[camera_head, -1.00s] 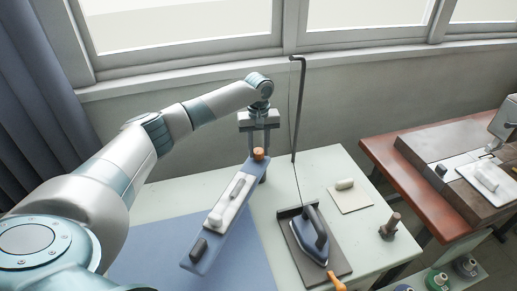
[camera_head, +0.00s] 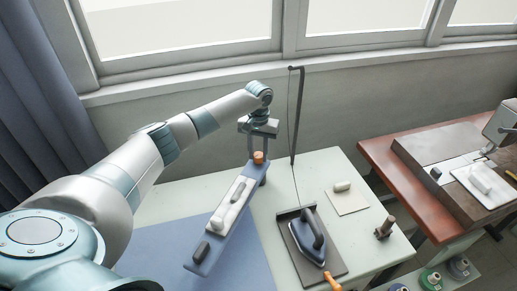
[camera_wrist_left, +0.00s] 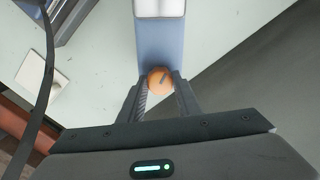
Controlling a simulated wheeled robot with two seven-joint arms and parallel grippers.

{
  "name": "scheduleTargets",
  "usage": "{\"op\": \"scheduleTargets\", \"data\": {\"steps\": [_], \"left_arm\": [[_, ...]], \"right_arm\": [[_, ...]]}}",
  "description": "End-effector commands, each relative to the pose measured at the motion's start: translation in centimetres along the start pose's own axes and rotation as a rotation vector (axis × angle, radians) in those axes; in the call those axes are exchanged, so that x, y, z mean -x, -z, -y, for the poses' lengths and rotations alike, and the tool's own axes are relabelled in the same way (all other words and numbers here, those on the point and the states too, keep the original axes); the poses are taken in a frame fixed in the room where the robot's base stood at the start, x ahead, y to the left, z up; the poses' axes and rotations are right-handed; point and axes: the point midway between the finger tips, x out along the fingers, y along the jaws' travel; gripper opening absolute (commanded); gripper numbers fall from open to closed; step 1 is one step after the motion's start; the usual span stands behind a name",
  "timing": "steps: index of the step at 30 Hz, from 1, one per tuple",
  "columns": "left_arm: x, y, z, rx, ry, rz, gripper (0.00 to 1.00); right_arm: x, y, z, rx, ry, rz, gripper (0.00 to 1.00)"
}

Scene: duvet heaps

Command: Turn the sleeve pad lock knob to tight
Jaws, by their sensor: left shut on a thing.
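The sleeve pad (camera_head: 207,250) is a long narrow blue board above the table, with a white piece (camera_head: 233,203) and a dark block on top. The orange lock knob (camera_head: 259,157) is at its far end. In the left wrist view the knob (camera_wrist_left: 159,80) is round with a dark slanted mark on top. My left gripper (camera_head: 258,150) comes down over the knob from above. Its fingers (camera_wrist_left: 160,84) are shut on the knob, one on each side. My right gripper is not in view.
An iron (camera_head: 314,240) stands on a dark rest (camera_head: 287,222) right of the pad. A thin dark pole (camera_head: 294,120) rises near the gripper. A beige mat (camera_head: 346,201) and a brown-grey peg (camera_head: 385,226) are further right. A wooden sewing table (camera_head: 376,153) stands at right.

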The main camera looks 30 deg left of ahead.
Motion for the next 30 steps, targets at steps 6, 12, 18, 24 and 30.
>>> {"op": "scheduleTargets", "data": {"steps": [6, 12, 18, 24, 30], "left_arm": [[0.3, 0.0, 0.0, -0.205, -0.001, 0.001, 0.08], [0.3, 0.1, 0.0, -0.395, -0.001, -0.001, 0.08], [0.2, 0.1, 0.1, -0.585, -0.001, -0.002, 0.08], [0.2, 0.1, 0.1, -0.775, 0.000, -0.002, 0.08], [0.1, 0.1, 0.0, -0.965, 0.000, -0.003, 0.08]], "right_arm": [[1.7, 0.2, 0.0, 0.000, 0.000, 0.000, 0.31], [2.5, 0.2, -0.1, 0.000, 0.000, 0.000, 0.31], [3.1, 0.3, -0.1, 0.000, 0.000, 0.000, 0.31], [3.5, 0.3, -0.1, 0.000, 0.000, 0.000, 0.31], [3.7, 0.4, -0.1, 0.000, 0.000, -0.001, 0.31]]}}
